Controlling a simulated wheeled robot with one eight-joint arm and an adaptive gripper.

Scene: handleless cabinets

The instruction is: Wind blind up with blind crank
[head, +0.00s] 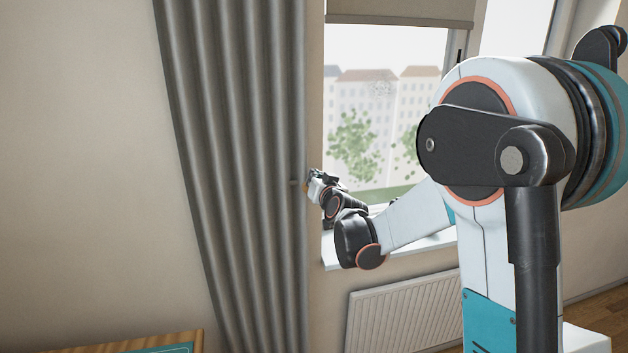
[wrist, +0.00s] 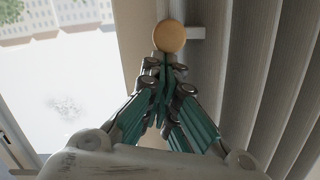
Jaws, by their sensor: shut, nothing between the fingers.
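The blind (head: 400,11) is a beige panel across the top of the window, with the glass below it uncovered. A round tan knob (wrist: 169,36), which looks like the crank's handle end, shows just beyond my fingertips in the wrist view. A small pale arm (wrist: 196,33) lies to its right, by the curtain. In the head view, the crank (head: 296,183) is a small piece at the curtain's right edge, mostly hidden by my gripper (head: 312,181). My gripper (wrist: 164,62) is shut and empty, its tips close to the knob; I cannot tell whether they touch.
A long grey curtain (head: 235,170) hangs left of the window, close to my gripper. The window sill (head: 420,243) runs below my forearm, above a white radiator (head: 400,305). A wooden table edge (head: 150,343) is at the lower left.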

